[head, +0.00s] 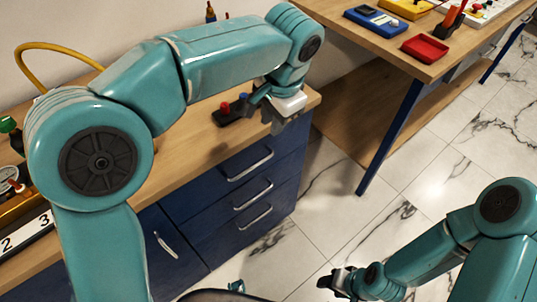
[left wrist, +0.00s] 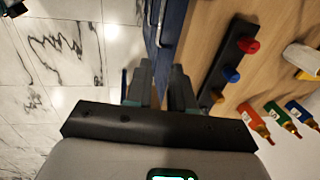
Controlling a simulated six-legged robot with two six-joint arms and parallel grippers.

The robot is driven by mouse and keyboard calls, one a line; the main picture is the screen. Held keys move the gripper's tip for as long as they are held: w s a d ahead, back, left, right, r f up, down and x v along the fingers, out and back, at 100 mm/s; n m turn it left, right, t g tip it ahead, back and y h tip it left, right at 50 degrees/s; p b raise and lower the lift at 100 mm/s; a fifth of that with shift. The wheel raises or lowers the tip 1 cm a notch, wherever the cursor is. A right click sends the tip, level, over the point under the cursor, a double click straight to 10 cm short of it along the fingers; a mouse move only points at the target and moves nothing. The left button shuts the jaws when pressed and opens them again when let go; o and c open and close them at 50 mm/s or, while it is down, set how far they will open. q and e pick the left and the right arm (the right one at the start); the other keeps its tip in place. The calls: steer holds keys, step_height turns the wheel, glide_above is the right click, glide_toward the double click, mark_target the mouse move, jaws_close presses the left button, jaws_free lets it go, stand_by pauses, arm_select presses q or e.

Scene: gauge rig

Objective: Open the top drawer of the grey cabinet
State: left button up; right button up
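The cabinet under the left worktop is dark blue, not grey, in the head view. It has a stack of three drawers, and the top drawer (head: 283,150) looks shut, with a silver bar handle (head: 250,165). My left gripper (head: 277,124) hangs by the worktop's front right corner, above and to the right of that handle. In the left wrist view its two fingers (left wrist: 159,88) are apart with nothing seen gripped. A silver handle (left wrist: 156,20) on the blue front shows beyond them. My right gripper (head: 335,282) is low at the bottom; its opening is unclear.
A dark block with red and blue knobs (left wrist: 231,75) sits on the worktop near my left gripper. Several coloured bottles (left wrist: 283,119) stand beside it. A second table (head: 415,60) with a red tray (head: 425,47) is at upper right. Marble floor (head: 350,215) lies open in front.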

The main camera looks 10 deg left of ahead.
mark_target(264, 159)
arm_select(q)
steer(key=f+b, duration=0.1)
steer(key=f, duration=0.4)
steer(key=w+a+f, duration=0.1)
steer(key=f, duration=0.4)
steer(key=a+f+b, duration=0.1)
steer(key=f, duration=0.4)
steer(key=shift+w+a+f+b, duration=0.2)
steer(key=shift+w+b, duration=0.1)
steer(key=shift+w, duration=0.1)
steer(key=shift+r, duration=0.1)
jaws_close()
